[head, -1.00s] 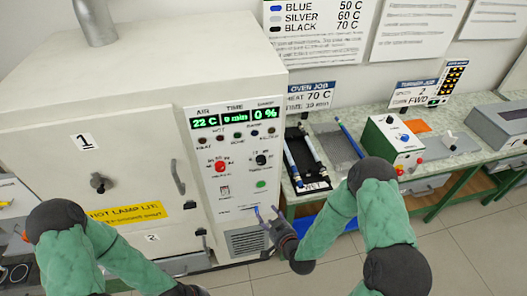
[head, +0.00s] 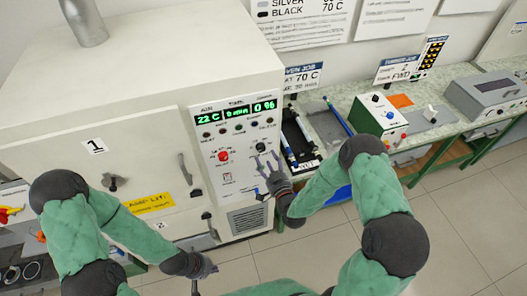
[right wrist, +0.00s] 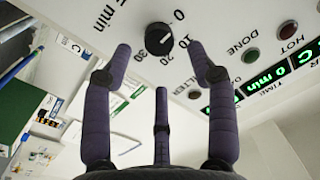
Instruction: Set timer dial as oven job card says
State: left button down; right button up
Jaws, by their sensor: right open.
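The timer dial is a black knob (right wrist: 158,38) on the oven's white panel, with marks 0, 10, 20 and 30 around it. Its white mark seems to point toward the 0 side. It also shows in the head view (head: 260,147). My right gripper (head: 270,166) is open just below and in front of the dial; in the right wrist view its fingers spread around the dial, apart from it. The oven job card (head: 303,76) reads 70 C; its time line is hard to read.
A red-capped knob (head: 223,155) sits left of the dial, with small lamps above. A black tray with rods (head: 298,140) lies on the bench right of the oven. A control box (head: 377,114) stands further right. The floor in front is clear.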

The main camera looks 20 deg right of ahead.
aim_at(262, 150)
jog(key=shift+w+a, duration=0.15)
jog(key=shift+w, duration=1)
jog(key=shift+w+a, duration=0.1)
jog(key=shift+w, duration=1)
jog(key=c, duration=1.1)
